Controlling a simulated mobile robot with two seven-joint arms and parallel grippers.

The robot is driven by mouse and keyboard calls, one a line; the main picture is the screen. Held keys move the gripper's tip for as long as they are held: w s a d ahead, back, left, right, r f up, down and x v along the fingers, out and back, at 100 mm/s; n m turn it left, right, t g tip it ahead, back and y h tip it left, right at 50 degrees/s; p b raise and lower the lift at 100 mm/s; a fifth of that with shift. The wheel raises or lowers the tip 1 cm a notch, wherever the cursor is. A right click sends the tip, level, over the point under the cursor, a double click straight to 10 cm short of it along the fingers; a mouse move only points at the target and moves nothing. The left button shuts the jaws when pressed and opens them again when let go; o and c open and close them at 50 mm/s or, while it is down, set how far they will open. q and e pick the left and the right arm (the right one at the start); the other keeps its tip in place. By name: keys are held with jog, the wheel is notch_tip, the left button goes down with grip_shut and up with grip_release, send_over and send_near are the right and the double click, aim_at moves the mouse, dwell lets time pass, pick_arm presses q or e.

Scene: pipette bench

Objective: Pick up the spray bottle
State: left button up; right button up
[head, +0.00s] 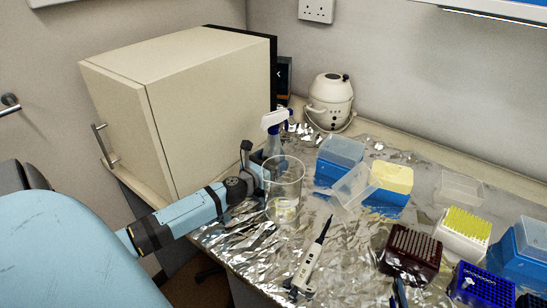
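The spray bottle (274,141) stands upright on the foil-covered bench, beside the front right of the cream cabinet. Its white trigger head is clear to see, and its lower body is partly hidden. My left arm reaches in from the left, and my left gripper (262,172) is right at the bottle's lower body. The fingertips are partly hidden behind the clear beaker (285,180), so I cannot tell whether they are closed on the bottle. My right gripper does not show.
The beaker stands just in front of the bottle. A pipette (312,258) lies on the foil to its right. Blue tip boxes (340,152), a dark red rack (408,250) and a blue rack (480,287) crowd the right. A white rounded device (331,100) stands behind.

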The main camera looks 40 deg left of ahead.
pick_arm(q)
jog(key=c, duration=0.7)
jog(key=shift+r, duration=0.1)
jog(key=shift+c, duration=0.9)
jog(key=shift+r, duration=0.1)
